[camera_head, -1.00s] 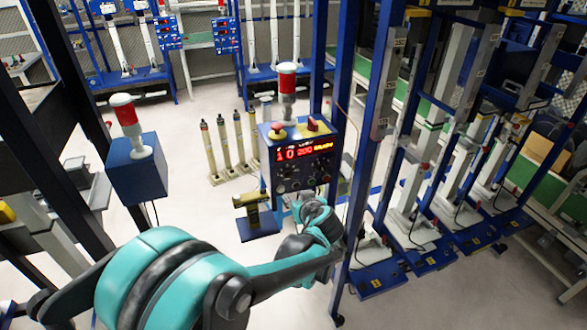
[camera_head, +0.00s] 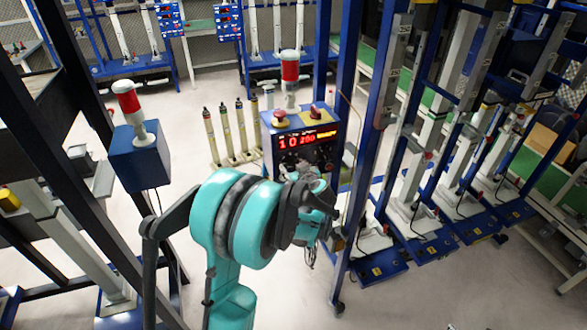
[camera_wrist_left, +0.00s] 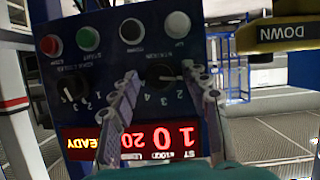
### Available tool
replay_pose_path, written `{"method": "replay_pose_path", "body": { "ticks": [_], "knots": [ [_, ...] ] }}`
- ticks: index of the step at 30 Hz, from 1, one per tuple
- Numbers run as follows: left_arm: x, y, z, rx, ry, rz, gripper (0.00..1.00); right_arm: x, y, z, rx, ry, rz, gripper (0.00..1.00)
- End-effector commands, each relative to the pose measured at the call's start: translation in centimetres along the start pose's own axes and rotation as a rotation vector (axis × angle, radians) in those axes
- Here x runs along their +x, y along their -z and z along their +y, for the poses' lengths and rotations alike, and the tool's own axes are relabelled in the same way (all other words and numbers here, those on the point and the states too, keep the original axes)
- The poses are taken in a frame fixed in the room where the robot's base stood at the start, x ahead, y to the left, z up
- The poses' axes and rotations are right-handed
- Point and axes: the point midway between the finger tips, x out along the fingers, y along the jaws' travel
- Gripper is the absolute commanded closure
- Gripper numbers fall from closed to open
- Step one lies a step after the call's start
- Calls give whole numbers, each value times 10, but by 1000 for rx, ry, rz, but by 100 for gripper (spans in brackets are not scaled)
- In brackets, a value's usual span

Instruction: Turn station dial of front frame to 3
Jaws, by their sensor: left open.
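The blue control box (camera_head: 322,128) of the front frame carries a red lit display reading 1 0 and 20-something, with dials below it. In the left wrist view its panel (camera_wrist_left: 112,62) appears upside down. One black dial (camera_wrist_left: 163,75) with numbers around it lies between my left gripper's fingers (camera_wrist_left: 163,82). The fingers are open, one on each side of that dial; contact cannot be told. A second black dial (camera_wrist_left: 72,88) with numbers is to the left. Labels are too blurred to tell surely which is the station dial. My right gripper is not seen.
Red, green, black and pale buttons (camera_wrist_left: 130,31) line the panel. A yellow DOWN part (camera_wrist_left: 275,36) is at the right. A red-and-white lamp (camera_head: 290,75) and a red button (camera_head: 280,118) top the box. A blue post (camera_head: 345,180) stands right beside it.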

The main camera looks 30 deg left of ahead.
Motion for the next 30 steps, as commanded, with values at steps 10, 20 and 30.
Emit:
{"method": "replay_pose_path", "body": {
  "ticks": [10, 20, 30],
  "knots": [
    [0, 0, 0, 0, 0, 0, 100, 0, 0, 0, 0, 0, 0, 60],
    [0, 0, 1, 20, 7, 0, 100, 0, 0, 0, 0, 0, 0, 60],
    [0, -1, 3, 194, 79, 0, 100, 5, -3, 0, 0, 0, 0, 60]
  ]
}}
